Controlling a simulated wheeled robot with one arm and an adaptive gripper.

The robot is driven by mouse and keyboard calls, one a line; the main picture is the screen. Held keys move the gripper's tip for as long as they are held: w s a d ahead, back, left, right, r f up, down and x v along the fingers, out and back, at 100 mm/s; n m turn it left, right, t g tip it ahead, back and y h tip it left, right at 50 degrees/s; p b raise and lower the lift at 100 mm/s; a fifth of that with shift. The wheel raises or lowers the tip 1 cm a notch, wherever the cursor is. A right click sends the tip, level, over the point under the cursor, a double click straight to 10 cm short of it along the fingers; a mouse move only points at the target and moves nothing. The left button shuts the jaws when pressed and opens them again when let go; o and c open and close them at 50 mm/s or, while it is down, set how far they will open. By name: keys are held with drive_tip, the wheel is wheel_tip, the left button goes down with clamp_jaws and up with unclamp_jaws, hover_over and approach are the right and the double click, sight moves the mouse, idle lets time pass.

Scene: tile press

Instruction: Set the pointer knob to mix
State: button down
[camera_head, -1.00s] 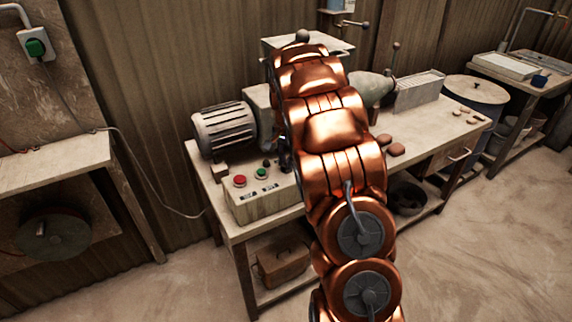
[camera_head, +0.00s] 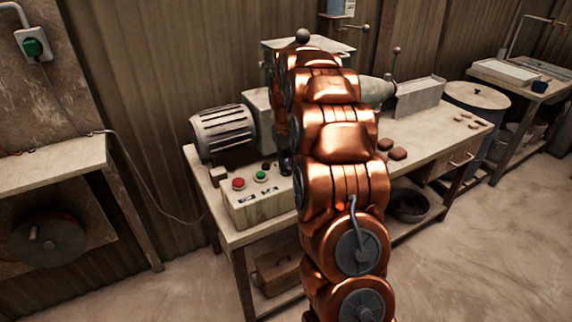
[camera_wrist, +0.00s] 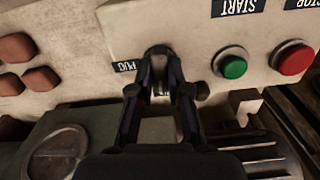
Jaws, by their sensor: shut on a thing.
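The pointer knob (camera_wrist: 158,51) is on the pale control panel (camera_wrist: 188,18) in the wrist view, mostly hidden between my fingers. My gripper (camera_wrist: 160,62) is shut on it, one dark finger on each side. A black label (camera_wrist: 124,67) reading "PUG" upside down is just left of the knob. No "mix" label can be seen, and I cannot tell which way the pointer faces. In the head view my copper arm hides the knob and most of the gripper.
A green start button (camera_wrist: 230,64) and a red stop button (camera_wrist: 292,58) sit right of my gripper in the wrist view. In the head view a ribbed motor (camera_head: 222,131) stands behind the panel. Reddish tiles (camera_head: 397,154) lie on the bench right of my arm.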

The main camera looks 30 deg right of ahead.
sight(287, 165)
drive_tip(key=shift+r+n, duration=0.1)
drive_tip(key=shift+n, duration=0.5)
drive_tip(key=c, duration=1.1)
unclamp_jaws()
drive_tip(key=shift+r, duration=5.95)
